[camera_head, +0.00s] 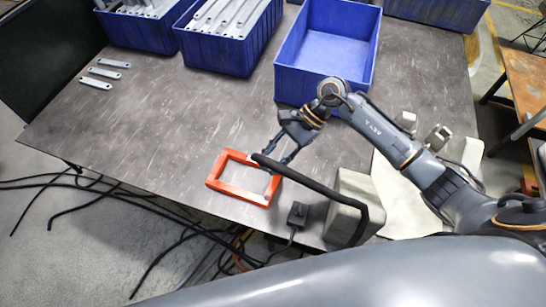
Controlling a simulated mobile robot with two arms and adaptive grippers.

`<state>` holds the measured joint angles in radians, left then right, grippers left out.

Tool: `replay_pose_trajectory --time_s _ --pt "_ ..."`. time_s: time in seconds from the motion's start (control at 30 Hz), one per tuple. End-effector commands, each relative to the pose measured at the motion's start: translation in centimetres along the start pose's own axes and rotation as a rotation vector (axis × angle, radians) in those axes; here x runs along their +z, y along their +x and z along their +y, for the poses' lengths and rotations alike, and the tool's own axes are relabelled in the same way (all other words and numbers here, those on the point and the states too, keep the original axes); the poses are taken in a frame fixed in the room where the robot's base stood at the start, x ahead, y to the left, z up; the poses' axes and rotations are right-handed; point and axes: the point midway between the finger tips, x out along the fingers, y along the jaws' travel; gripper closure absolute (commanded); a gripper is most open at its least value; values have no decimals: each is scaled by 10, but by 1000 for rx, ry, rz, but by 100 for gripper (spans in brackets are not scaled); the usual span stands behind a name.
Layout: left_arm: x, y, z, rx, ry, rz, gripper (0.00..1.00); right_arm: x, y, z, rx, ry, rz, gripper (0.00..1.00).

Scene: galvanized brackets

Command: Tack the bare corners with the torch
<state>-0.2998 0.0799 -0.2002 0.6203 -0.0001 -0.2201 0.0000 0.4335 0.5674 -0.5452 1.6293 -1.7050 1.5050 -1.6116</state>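An orange-red rectangular frame (213,182) lies flat near the table's front edge, with small pale patches on it. Its upper right corner is partly covered by a black torch-like rod (318,187), whose tip reaches over the frame. The rod runs right and bends down beside a pale block. My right gripper (277,157) points down just above the rod's tip end. Its two fingers are apart, spread along the rod; I cannot tell whether they touch it. My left gripper is not in view.
Blue bins stand at the back; two hold grey metal strips (232,18), and the middle one (325,50) looks empty. Three strips (104,73) lie at left. A beige block (354,190) and small black box (297,214) sit by the front edge. Cables (150,222) trail on the floor.

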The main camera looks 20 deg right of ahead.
Motion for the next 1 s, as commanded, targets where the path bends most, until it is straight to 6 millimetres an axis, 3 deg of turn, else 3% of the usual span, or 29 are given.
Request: replay_pose_trajectory --time_s 0.53,1.0 --pt "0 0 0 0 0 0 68 0 -1 0 2 3 2 100" --pt "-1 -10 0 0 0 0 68 30 -34 -11 -1 -2 1 100"
